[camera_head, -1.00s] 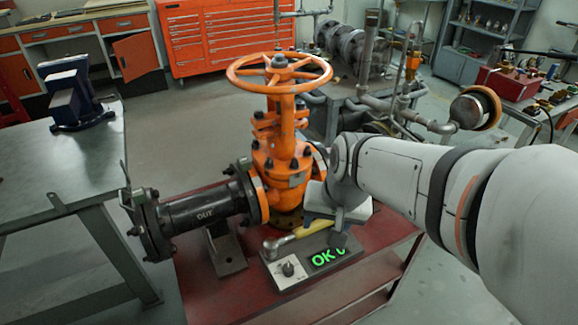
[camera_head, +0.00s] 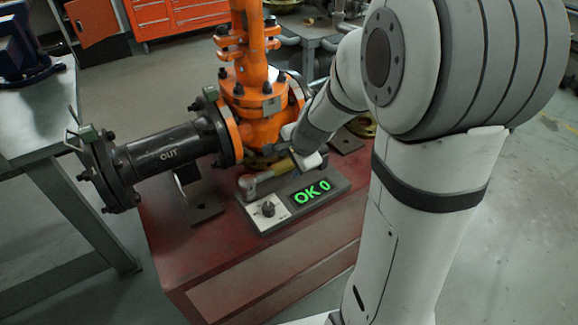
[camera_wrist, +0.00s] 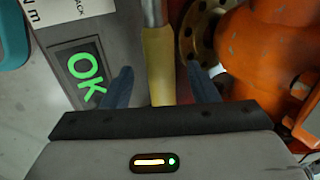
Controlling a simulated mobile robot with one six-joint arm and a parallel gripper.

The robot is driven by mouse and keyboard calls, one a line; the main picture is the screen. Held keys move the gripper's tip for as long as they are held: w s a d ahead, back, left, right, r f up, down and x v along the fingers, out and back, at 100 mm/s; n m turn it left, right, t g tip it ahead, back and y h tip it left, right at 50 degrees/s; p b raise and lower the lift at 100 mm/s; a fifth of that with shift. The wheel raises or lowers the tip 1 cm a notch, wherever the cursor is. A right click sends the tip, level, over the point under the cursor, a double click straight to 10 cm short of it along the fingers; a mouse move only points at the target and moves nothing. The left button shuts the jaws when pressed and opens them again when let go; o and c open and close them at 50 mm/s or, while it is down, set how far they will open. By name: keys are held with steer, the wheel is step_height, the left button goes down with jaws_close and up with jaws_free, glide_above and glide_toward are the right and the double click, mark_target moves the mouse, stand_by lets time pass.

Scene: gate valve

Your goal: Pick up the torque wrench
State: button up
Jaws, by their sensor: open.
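The torque wrench (camera_head: 268,177) lies along the back of a grey box with a green "OK 0" display, its silver head at the left end and its yellow grip running right. The grip's right part is hidden by my gripper (camera_head: 306,161) in the head view. In the wrist view, the yellow grip of the wrench (camera_wrist: 159,62) lies between the two blue fingers of my gripper (camera_wrist: 160,84). The fingers are open, with a gap on each side of the grip.
The display box (camera_head: 300,203) stands on a red bench (camera_head: 215,255). The orange gate valve (camera_head: 262,105) rises close behind the wrench, and its flange (camera_wrist: 198,38) is close to the right finger. A black pipe (camera_head: 170,155) extends left. A metal table (camera_head: 40,125) stands at left.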

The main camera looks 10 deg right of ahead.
mark_target(290, 162)
steer(key=b+x, duration=0.1)
steer(key=x, duration=0.2)
steer(key=shift+w+f, duration=0.1)
steer(key=shift+f, duration=0.05)
jaws_close()
stand_by(0.4)
steer(key=shift+w, duration=0.1)
